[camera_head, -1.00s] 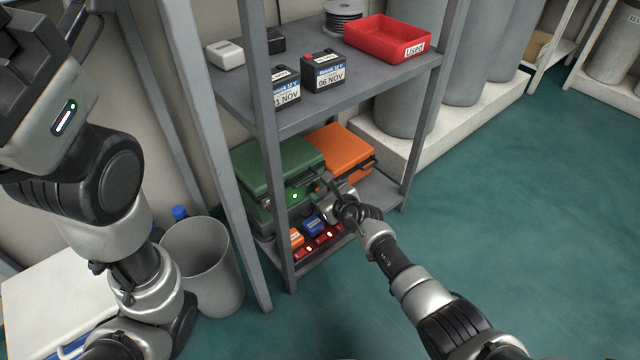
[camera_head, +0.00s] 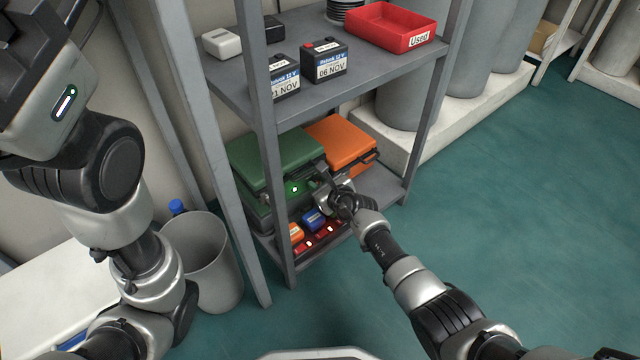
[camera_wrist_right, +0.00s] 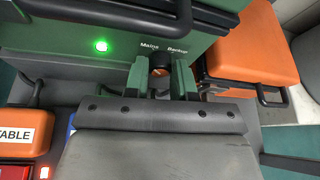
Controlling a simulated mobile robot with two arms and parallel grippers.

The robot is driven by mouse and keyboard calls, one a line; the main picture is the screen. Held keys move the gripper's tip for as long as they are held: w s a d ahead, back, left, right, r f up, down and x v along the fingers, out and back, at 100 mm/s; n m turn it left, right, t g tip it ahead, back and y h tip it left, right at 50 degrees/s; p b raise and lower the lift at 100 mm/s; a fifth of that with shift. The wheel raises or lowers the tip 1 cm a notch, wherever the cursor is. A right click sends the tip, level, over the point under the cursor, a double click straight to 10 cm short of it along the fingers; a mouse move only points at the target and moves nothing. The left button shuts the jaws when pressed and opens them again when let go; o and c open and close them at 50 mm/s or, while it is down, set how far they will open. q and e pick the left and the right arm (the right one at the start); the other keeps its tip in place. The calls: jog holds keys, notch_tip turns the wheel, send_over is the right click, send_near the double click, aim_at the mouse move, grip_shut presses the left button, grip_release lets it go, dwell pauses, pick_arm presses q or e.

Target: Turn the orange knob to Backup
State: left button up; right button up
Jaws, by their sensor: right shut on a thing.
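The green case (camera_head: 275,158) stands on the lower shelf, with a lit green lamp (camera_head: 295,189) on its front. In the right wrist view, its front (camera_wrist_right: 60,50) carries the labels "Mains" on the left and "Backup" on the right. The orange knob (camera_wrist_right: 160,57) shows just below these labels, partly hidden between the fingers. My right gripper (camera_wrist_right: 160,76) is shut on the knob, a finger on each side. In the head view, my right gripper (camera_head: 334,190) is at the case's right front. The knob's exact pointing direction is hidden. My left gripper is out of view.
An orange case (camera_head: 342,145) stands close on the right. A tray (camera_head: 318,247) with orange, blue and red items lies below the gripper. Shelf posts (camera_head: 265,150) and the upper shelf (camera_head: 375,85) frame the space. The floor on the right is clear.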

jog(key=shift+w+d+m+g+y, duration=0.15)
jog(key=shift+m+g+y, duration=0.3)
jog(key=shift+m, duration=0.55)
jog(key=shift+m+g+y+b, duration=0.6)
jog(key=shift+m+y, duration=0.35)
jog(key=shift+m, duration=0.35)
jog(key=shift+d, duration=0.1)
jog(key=o, duration=0.9)
